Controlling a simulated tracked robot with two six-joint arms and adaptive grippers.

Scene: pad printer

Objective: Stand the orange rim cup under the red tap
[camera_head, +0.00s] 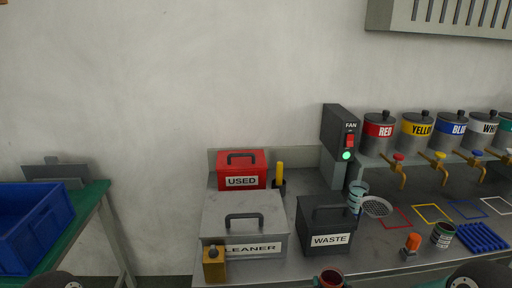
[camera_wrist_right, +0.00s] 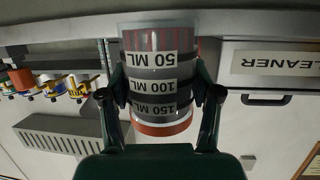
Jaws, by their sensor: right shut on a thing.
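The orange rim cup (camera_wrist_right: 160,75) is a grey cup with dark bands and 50, 100 and 150 ML labels. My right gripper (camera_wrist_right: 161,97) is shut on it, with one finger on each side. The orange rim is toward the bottom of the upside-down wrist view. In the head view the cup (camera_head: 330,276) shows at the bottom edge, in front of the bench and partly cut off. The red tap (camera_head: 399,159) is under the RED tank (camera_head: 378,132) at the right, above a red square outline (camera_head: 398,219). My left gripper is not in view.
The cleaner box (camera_head: 245,215), waste box (camera_head: 326,222) and red used box (camera_head: 241,170) stand on the left half of the bench. The red square is empty.

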